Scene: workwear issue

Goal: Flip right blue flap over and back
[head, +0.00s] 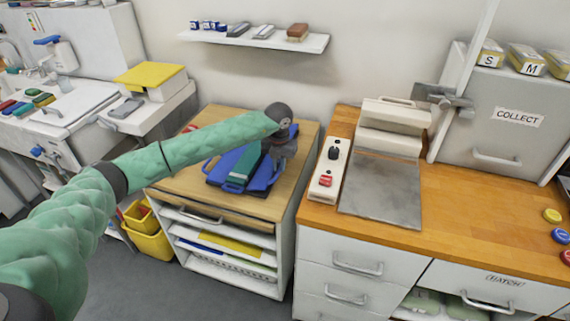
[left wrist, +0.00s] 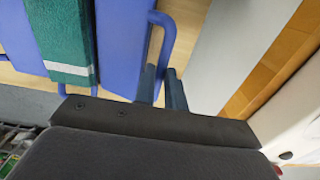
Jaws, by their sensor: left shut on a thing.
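A blue folding board (head: 222,170) lies on the wooden top of the low cabinet. A dark green folded cloth with a pale stripe (head: 243,165) lies along its middle; it also shows in the left wrist view (left wrist: 65,40). The right blue flap (head: 266,179) is right of the cloth and looks flat; it shows in the left wrist view (left wrist: 122,45) with a loop handle (left wrist: 169,35) on its outer edge. My left gripper (head: 277,160) is over the right side of the board, its fingers (left wrist: 162,88) shut on the flap's handle. The gripper partly hides the flap. My right gripper is not in view.
A wooden counter (head: 450,200) with a flat grey press plate (head: 380,195) and a control box (head: 330,168) stands to the right, across a narrow gap. A wall shelf (head: 255,40) is behind. Yellow bins (head: 150,240) stand on the floor at left.

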